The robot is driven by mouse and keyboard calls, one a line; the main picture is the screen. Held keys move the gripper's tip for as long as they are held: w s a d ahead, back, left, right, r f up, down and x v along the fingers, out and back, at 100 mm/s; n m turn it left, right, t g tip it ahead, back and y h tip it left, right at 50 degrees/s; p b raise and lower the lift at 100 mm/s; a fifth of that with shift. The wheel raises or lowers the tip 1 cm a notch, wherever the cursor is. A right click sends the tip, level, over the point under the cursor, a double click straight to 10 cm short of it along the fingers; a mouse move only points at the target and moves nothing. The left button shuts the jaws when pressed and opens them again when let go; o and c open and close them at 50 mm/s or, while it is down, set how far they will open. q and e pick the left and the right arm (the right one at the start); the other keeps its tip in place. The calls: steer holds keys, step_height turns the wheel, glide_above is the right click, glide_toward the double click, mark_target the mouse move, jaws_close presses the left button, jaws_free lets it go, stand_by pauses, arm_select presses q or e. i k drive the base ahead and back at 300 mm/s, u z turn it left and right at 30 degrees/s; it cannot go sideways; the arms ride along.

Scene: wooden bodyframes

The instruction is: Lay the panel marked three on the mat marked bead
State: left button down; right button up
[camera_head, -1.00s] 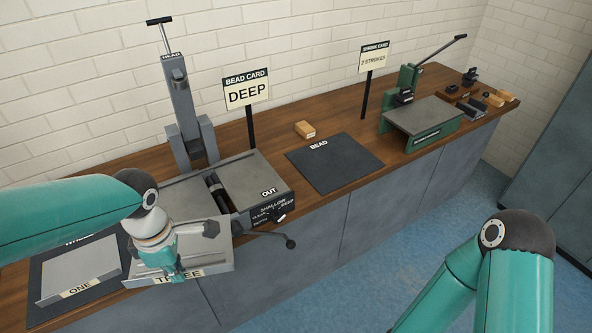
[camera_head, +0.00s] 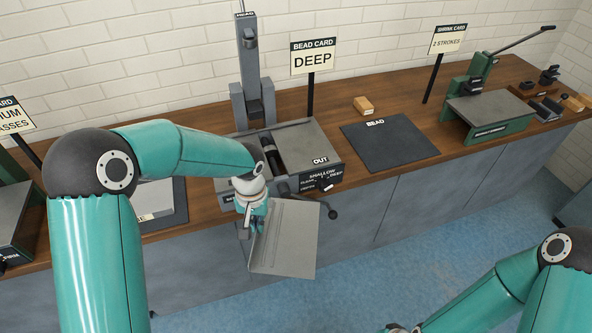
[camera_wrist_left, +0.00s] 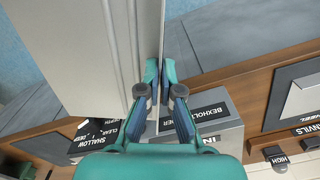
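A grey flanged panel (camera_head: 290,238) hangs tilted in front of the bench; its label faces away now, but earlier it showed as the panel marked three. My left gripper (camera_head: 254,222) is shut on its left edge; in the left wrist view, the fingers (camera_wrist_left: 161,75) pinch the panel (camera_wrist_left: 95,45). The dark mat marked bead (camera_head: 392,150) lies bare on the bench, right of and behind the panel. My right gripper (camera_head: 396,328) barely shows at the bottom edge, its fingers unclear.
The bead machine (camera_head: 300,150) with its lever stands between the panel and the mat. A wooden block (camera_head: 363,105) lies behind the mat. A green shrinker stand (camera_head: 488,115) is to the right. Another panel (camera_head: 155,200) lies on a mat at left.

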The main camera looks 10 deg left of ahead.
mark_target(391, 142)
steer(key=u, duration=0.05)
steer(key=k, duration=1.2)
steer(key=z, duration=0.7)
steer(key=i, duration=0.95)
steer(key=z, duration=0.85)
steer(key=i, duration=1.15)
steer(key=u, duration=0.65)
steer(key=i, duration=0.85)
steer(key=u, duration=0.75)
steer(key=k, duration=0.7)
steer(key=u, duration=0.15)
